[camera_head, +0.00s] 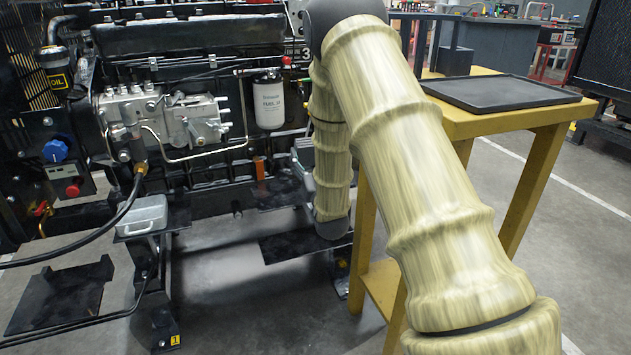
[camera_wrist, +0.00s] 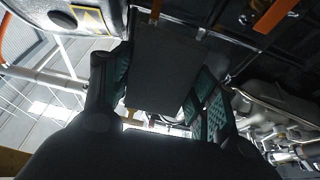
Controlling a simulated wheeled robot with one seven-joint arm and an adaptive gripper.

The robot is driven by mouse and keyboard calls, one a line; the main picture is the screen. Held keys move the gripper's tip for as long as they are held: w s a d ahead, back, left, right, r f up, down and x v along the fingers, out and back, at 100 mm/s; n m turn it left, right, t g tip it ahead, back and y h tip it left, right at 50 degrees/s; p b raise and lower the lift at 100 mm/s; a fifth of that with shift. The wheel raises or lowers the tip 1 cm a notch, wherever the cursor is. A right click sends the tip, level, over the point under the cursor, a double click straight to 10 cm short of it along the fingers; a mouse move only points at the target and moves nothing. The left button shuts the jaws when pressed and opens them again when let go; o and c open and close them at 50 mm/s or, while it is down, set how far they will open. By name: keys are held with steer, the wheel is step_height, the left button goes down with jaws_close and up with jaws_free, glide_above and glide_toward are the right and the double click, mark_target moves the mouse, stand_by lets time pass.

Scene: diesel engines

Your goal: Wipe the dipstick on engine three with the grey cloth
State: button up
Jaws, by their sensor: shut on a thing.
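Engine three (camera_head: 215,110) fills the left of the head view, with a "3" on its upper right side. My gripper (camera_wrist: 162,78) shows in the wrist view, its teal-padded fingers on both sides of a flat dark grey piece, which looks like the grey cloth (camera_wrist: 165,65). The fingers are shut on it. My arm hides the gripper in the head view. An orange tab (camera_head: 259,167) stands low on the engine's side, and an orange bar (camera_wrist: 274,16) shows at the wrist view's upper right. I cannot tell whether either is the dipstick.
A yellow stand (camera_head: 534,128) at the right bears an empty black tray (camera_head: 505,92). A white filter (camera_head: 269,103) and a black hose (camera_head: 112,222) are on the engine's near side. A small grey metal box (camera_head: 143,216) sits on a low bracket. Floor is clear at front middle.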

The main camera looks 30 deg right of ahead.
steer(key=d+f+t+b, duration=0.1)
steer(key=b, duration=0.2)
steer(key=s+d+f+b, duration=0.1)
steer(key=b, duration=0.3)
steer(key=shift+d+f+t, duration=0.2)
steer(key=shift+f+t, duration=0.15)
steer(key=shift+t, duration=0.05)
steer(key=shift+w+r, duration=0.15)
steer(key=shift+r, duration=0.05)
steer(key=shift+x, duration=2.2)
steer(key=shift+p+x, duration=0.5)
steer(key=shift+x, duration=0.5)
steer(key=shift+r, duration=0.2)
steer(key=shift+s+a+r+p, duration=0.1)
steer(key=shift+s+r+p, duration=0.3)
steer(key=shift+r+p, duration=0.35)
steer(key=shift+s+a+r+p, duration=0.1)
steer(key=shift+s+r+p, duration=0.35)
steer(key=shift+r, duration=0.4)
steer(key=shift+s+a+r+p, duration=0.1)
steer(key=shift+s+r+p, duration=0.25)
steer(key=shift+r+p, duration=0.4)
steer(key=shift+c, duration=0.4)
